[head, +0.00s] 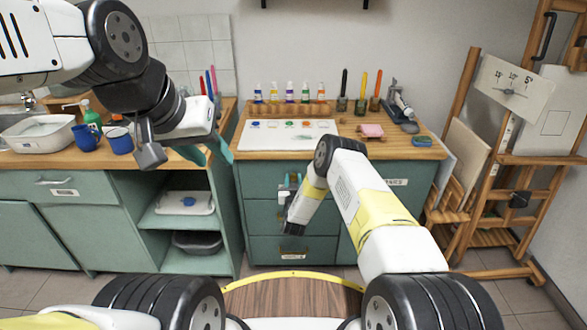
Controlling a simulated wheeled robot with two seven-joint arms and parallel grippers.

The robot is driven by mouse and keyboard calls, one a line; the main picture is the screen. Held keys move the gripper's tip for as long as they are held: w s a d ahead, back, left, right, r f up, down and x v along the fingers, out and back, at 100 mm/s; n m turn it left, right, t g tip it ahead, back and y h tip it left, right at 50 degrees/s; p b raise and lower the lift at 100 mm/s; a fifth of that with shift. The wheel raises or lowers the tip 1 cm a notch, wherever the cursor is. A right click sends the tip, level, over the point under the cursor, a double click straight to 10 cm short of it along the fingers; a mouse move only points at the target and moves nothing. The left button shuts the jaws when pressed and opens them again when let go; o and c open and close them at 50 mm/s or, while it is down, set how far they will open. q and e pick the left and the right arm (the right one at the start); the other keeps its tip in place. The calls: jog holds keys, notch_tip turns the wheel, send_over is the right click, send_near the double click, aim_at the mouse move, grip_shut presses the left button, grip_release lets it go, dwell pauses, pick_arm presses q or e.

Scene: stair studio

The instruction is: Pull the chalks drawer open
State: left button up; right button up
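The teal drawer cabinet (262,218) stands ahead with stacked drawer fronts. A white label (396,182) sits at the upper right of its front. My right arm covers part of that front, and the label's small text is hard to read, so I cannot be sure which drawer is the chalks one.
A wooden easel (500,165) stands at right. Blue mugs (120,141) and a white basin (38,133) are on the left counter.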

grip_shut()
dwell(1.1)
